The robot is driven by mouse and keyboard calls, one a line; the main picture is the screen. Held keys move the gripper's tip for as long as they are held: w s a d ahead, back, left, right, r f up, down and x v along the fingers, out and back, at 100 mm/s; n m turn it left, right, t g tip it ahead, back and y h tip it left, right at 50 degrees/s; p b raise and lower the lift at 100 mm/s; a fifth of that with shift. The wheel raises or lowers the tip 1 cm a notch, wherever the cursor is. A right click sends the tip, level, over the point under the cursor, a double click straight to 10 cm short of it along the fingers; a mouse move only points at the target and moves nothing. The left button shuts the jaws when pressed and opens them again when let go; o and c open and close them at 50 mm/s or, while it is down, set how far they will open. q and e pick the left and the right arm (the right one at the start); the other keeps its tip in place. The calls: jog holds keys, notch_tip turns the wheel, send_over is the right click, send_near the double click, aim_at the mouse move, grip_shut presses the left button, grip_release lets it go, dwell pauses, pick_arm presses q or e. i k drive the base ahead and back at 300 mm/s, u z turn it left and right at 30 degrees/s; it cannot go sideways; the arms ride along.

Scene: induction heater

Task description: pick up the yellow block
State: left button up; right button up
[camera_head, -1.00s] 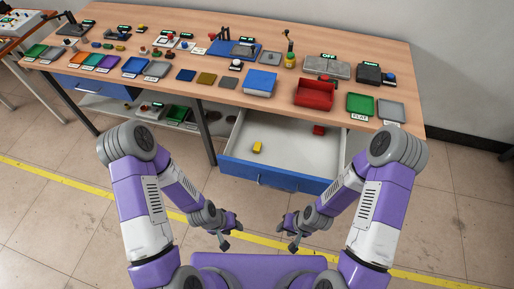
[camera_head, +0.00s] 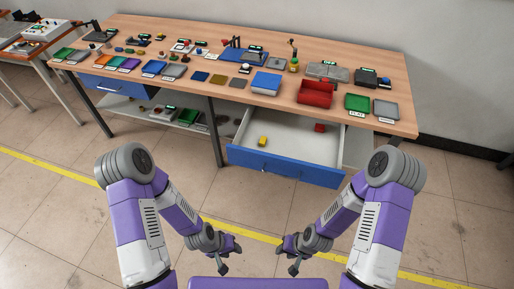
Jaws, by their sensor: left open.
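The yellow block (camera_head: 263,141) lies on the floor of the open drawer (camera_head: 290,165), left of its middle and near the blue front. A red block (camera_head: 319,128) lies further back and to the right in the same drawer. My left gripper (camera_head: 223,266) is open and empty, low in front of the drawer and well short of it. My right gripper (camera_head: 292,267) is also low in front of the drawer, apart from the block; its jaws are too small to read.
The wooden table (camera_head: 200,95) above the drawer carries trays, tools and devices, with a red bin (camera_head: 315,93) and a blue box (camera_head: 266,83) near its front edge. A lower shelf (camera_head: 150,110) is left of the drawer. The floor before the drawer is clear.

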aim_at(262, 140)
jog(key=u, duration=1.25)
jog(key=i, duration=1.15)
jog(key=z, duration=2.15)
